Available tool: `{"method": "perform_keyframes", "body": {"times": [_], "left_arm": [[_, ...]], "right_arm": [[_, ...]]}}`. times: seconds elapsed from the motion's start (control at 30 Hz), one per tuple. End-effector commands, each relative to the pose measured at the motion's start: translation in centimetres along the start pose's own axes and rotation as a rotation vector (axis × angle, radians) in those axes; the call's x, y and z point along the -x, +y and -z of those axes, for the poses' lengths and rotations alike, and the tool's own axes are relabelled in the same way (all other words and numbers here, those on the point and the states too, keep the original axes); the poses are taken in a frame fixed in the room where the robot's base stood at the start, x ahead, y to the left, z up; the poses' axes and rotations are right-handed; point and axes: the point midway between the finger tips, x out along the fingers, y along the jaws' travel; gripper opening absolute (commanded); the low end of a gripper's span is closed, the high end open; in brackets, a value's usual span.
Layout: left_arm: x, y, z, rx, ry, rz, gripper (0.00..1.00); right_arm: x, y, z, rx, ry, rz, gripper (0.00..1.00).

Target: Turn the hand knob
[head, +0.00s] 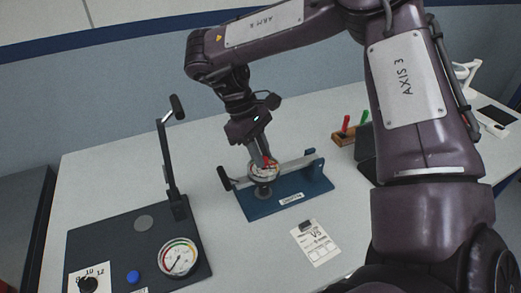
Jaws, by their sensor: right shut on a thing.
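A blue base plate (290,198) on the table carries a grey bar fixture with a dark handle (225,178) at its left end. The hand knob (264,172), a small round pale part with some red on it, sits above the plate; its details are small and partly covered by the fingers. My right gripper (266,163) comes down from above, pointing downward, and is shut on the knob. My left gripper is not in view.
A dark board (120,235) at front left holds an upright lever (170,150), a gauge (179,257), a blue button (133,277) and a black dial knob (88,284). A wooden block (343,137) with red and green handles stands behind right.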

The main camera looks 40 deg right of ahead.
Motion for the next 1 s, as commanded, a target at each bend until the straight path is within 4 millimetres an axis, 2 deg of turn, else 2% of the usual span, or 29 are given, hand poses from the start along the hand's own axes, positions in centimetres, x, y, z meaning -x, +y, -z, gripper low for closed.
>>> {"method": "perform_keyframes", "body": {"times": [0.33, 0.83, 0.87, 1.0], "left_arm": [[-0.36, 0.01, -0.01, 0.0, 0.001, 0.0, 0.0], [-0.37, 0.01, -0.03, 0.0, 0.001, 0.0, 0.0], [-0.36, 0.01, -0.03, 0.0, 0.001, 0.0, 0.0], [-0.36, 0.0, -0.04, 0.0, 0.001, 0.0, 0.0]], "right_arm": [[-0.05, 0.11, 0.0, -0.109, -0.003, 0.045, 0.0], [0.03, 0.12, -0.02, -0.122, -0.003, 0.05, 0.0], [0.03, 0.12, -0.02, -0.122, -0.003, 0.05, 0.24], [0.03, 0.12, -0.01, -0.121, -0.003, 0.049, 0.42]]}}
